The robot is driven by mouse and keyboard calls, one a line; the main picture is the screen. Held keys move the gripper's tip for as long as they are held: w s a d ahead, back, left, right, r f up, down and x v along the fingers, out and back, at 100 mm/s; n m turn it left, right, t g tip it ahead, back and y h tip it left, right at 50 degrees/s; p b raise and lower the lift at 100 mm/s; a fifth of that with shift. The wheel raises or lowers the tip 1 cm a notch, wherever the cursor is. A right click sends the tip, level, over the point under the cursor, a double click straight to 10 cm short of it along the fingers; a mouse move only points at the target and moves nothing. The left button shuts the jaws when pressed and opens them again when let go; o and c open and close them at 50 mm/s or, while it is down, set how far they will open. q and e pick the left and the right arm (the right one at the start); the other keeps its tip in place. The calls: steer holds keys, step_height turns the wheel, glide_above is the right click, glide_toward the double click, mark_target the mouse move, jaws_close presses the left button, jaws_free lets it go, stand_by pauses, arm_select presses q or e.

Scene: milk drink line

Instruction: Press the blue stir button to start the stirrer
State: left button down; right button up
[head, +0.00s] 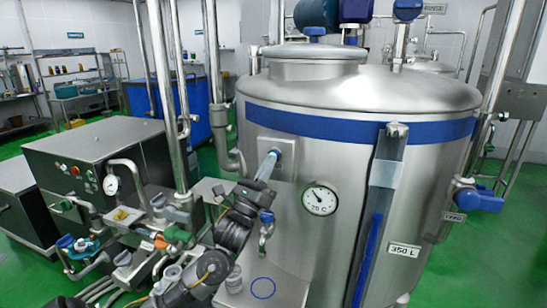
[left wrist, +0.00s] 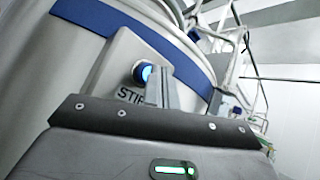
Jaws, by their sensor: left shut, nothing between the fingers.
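The blue stir button (left wrist: 144,72) glows on a pale box on the tank wall, above letters that read "STI" before the rest is covered. In the head view the button's box (head: 262,146) is on the tank's front, under the blue band. My left gripper (head: 270,163) is shut and empty, its fingertips right at the button. In the left wrist view its fingers (left wrist: 160,88) cover the button's right part. I cannot tell whether they touch or press it. My right gripper is not in view.
The steel tank (head: 400,165) fills the right, with a dial gauge (head: 320,199) just right of my arm and a level tube (head: 378,205) on its front. Pipes and a steel cabinet (head: 110,145) stand at left. Green floor shows beyond.

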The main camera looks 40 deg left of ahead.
arm_select(q)
steer(key=shift+s+d, duration=0.2)
steer(key=shift+s, duration=0.4)
steer(key=s+d+p, duration=0.1)
steer(key=s+d, duration=0.1)
steer(key=s, duration=0.3)
steer(key=shift+s, duration=0.35)
